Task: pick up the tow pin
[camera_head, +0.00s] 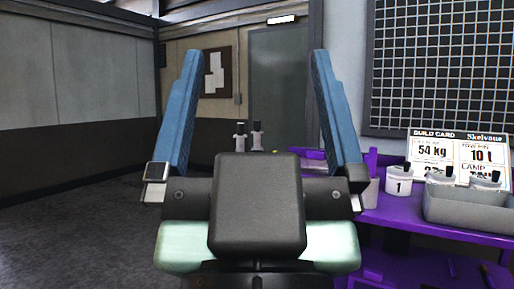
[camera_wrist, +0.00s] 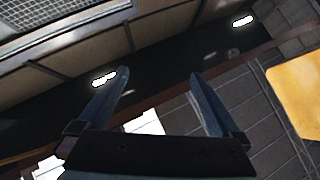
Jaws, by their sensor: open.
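My gripper (camera_head: 258,55) is raised in front of the head camera, its two blue fingers wide apart with nothing between them. It also shows open and empty in the wrist view (camera_wrist: 159,74). Two small grey upright pieces with dark tops, one on the left (camera_head: 240,138) and one on the right (camera_head: 256,136), show just beyond the gripper body. Their lower parts are hidden, and I cannot tell whether either is the tow pin. The build card (camera_head: 460,155) on the purple bench has a partly legible line ending in "PIN" with "10 t". No tow pin is clearly identifiable in the wrist view.
The purple bench (camera_head: 440,218) at right holds a white cup (camera_head: 398,189) marked 1 and a grey bin (camera_head: 468,212). Dark-topped pieces show around them. A black grid panel (camera_head: 440,65) hangs behind. Floor at left (camera_head: 70,215) is clear.

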